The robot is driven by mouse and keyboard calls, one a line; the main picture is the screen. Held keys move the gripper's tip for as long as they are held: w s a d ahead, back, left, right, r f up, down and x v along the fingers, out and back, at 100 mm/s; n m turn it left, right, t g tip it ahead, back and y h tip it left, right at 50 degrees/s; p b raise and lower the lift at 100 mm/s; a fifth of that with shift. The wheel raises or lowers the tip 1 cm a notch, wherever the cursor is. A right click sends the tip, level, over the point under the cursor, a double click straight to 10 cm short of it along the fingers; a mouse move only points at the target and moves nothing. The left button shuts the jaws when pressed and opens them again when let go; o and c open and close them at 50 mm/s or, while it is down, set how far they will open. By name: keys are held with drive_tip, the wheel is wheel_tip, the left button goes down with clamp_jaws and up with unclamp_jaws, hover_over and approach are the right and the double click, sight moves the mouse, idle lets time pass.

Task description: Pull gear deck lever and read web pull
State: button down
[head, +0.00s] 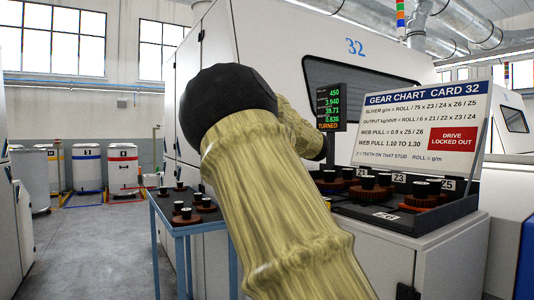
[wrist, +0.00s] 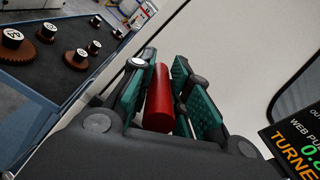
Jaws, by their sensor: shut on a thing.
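In the wrist view my gripper (wrist: 166,72) is shut on a red cylindrical handle (wrist: 159,100), its green pads on either side. Whether this handle belongs to the gear deck lever cannot be told, as its base is hidden. In the head view my sleeved arm hides the gripper and handle. The gear deck (head: 408,218) holds several dark gears on studs, with Z1, Z3 and Z5 labels. The small display (head: 328,108) reads about 450, 3.940, 39.71 and 0.836, with TURNED in orange. Its edge shows in the wrist view (wrist: 298,148), with WEB PU and 0.8 partly cut off.
The gear chart board (head: 420,122) gives web pull as 0.9 x Z5 / Z6, 1.10 to 1.30, and DRIVE LOCKED OUT in red. A blue-legged table (head: 187,229) with loose gears stands left of the white machine (head: 262,40). White cans (head: 123,170) stand behind clear floor.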

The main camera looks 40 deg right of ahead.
drive_tip(key=shift+a+f+n+b, duration=0.3)
drive_tip(key=shift+f+b, duration=0.25)
drive_tip(key=shift+b, duration=0.1)
drive_tip(key=shift+a+f, duration=0.1)
drive_tip(key=shift+f, duration=0.1)
drive_tip(key=c, duration=1.3)
unclamp_jaws()
drive_tip(key=shift+c, duration=0.2)
drive_tip(key=shift+w+r, duration=0.1)
drive_tip(key=shift+r, duration=0.1)
drive_tip(key=shift+s, duration=0.25)
drive_tip(key=s, duration=0.7)
drive_tip(key=s+a, duration=0.1)
drive_tip(key=s, duration=0.3)
drive_tip(key=shift+s, duration=0.3)
drive_tip(key=shift+d, duration=0.1)
